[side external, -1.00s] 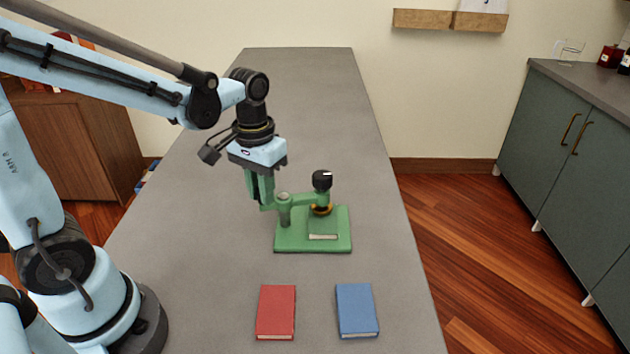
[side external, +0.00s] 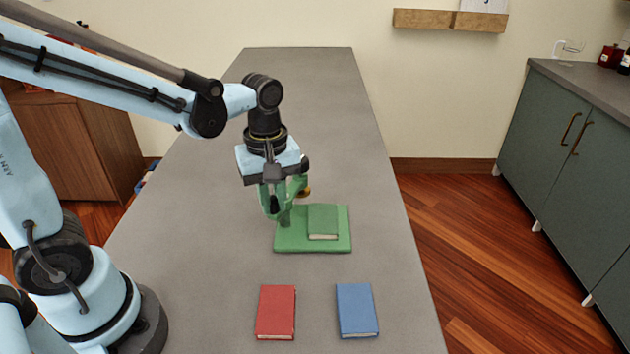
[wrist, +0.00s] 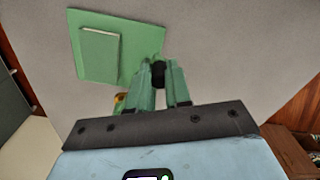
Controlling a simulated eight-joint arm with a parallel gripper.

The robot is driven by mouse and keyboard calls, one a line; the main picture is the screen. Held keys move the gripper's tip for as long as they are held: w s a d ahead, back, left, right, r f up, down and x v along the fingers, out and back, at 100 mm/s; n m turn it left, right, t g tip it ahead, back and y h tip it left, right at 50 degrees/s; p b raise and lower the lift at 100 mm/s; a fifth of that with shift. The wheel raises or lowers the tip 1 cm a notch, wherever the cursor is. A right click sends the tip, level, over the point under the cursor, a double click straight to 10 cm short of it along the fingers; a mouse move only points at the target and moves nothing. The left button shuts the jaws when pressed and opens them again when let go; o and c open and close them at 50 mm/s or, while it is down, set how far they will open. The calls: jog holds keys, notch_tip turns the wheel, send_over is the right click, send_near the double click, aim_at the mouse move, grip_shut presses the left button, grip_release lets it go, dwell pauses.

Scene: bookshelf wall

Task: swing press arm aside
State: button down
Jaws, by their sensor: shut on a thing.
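The green press base (side external: 338,243) lies flat on the grey table. A green book (side external: 323,219) lies on its right part, with nothing above it. The press arm (side external: 298,186) is turned away toward the back of the base, mostly hidden behind my gripper. Its brass-coloured press foot (side external: 304,192) shows just right of my gripper. My gripper (side external: 271,208) points down at the base's left side, shut on the press arm. In the wrist view, the base (wrist: 140,45) and book (wrist: 100,57) lie beyond the fingers (wrist: 160,85), and a dark part shows between them.
A red book (side external: 276,312) and a blue book (side external: 357,310) lie apart on the table (side external: 310,100) in front of the base. The table behind the press and to its right is clear. Cabinets (side external: 575,155) stand off to the right.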

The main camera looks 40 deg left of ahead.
jog(key=shift+w+d+n, duration=0.15)
jog(key=shift+d+n, duration=0.1)
jog(key=shift+n, duration=0.6)
jog(key=shift+w+d+n, duration=0.2)
jog(key=shift+n, duration=0.7)
jog(key=shift+w+d+n, duration=0.15)
jog(key=shift+d+n, duration=0.1)
jog(key=shift+n, duration=0.6)
jog(key=c, duration=1.1)
grip_release()
jog(key=shift+o, duration=0.2)
notch_tip(320, 180, up, 12)
